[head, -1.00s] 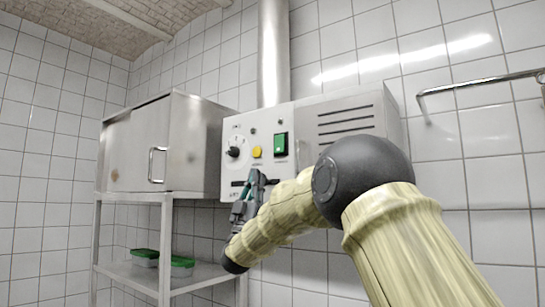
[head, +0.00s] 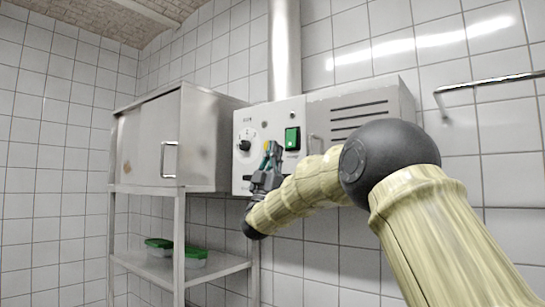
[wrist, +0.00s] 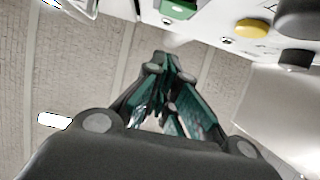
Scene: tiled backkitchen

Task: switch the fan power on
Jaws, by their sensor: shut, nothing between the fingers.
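The white control panel (head: 241,172) of the fan unit is on the wall. It carries a green rocker switch (head: 292,138), a round dial (head: 244,145) and a yellow button (head: 266,145), now partly hidden behind my gripper. My gripper (head: 274,147) is shut and empty in front of the panel, below and left of the green switch. In the wrist view, my gripper's fingertips (wrist: 172,56) are together, apart from the green switch (wrist: 180,8) in the picture. The yellow button (wrist: 252,29) shows right of it. Whether the fingertips touch the panel is unclear.
A steel cabinet (head: 150,150) stands left of the panel on a shelf rack (head: 178,240) holding green-lidded containers (head: 160,243). A vented steel box (head: 360,115) adjoins the panel on the right. A wall rail (head: 485,83) is at far right.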

